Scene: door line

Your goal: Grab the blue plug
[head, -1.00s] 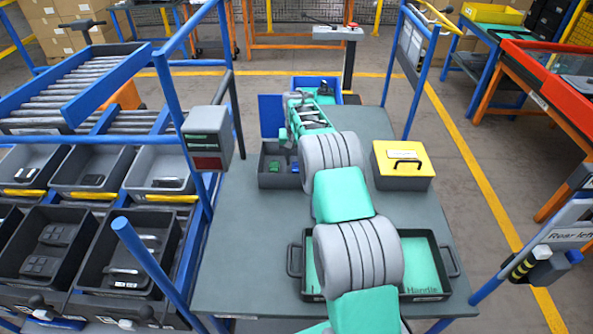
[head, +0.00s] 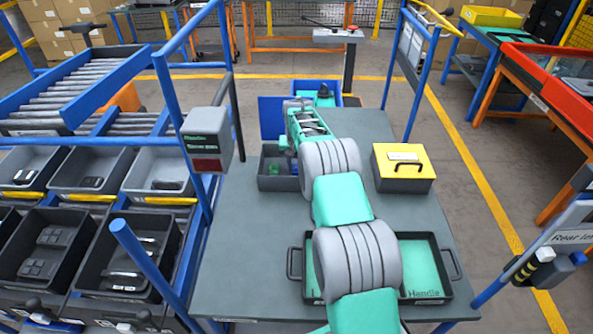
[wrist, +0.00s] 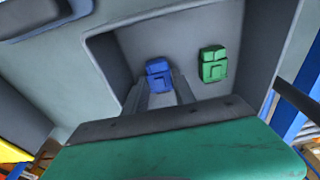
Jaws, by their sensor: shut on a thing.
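The blue plug (wrist: 159,72) is between the tips of my gripper (wrist: 160,88) in the wrist view, and the jaws are shut on it. It is over the inside of a dark grey bin (head: 272,184). I cannot tell whether the plug still touches the bin floor. A green plug (wrist: 213,64) lies in the same bin, to the right of the blue one in the wrist view. In the head view my arm hides most of the gripper and part of the bin.
A blue bin (head: 328,90) stands behind the grey one. A yellow-lidded box (head: 403,167) stands to the right. A black-rimmed tray with a green base (head: 425,262) lies at the front of the table. A blue post (head: 170,90) rises at left.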

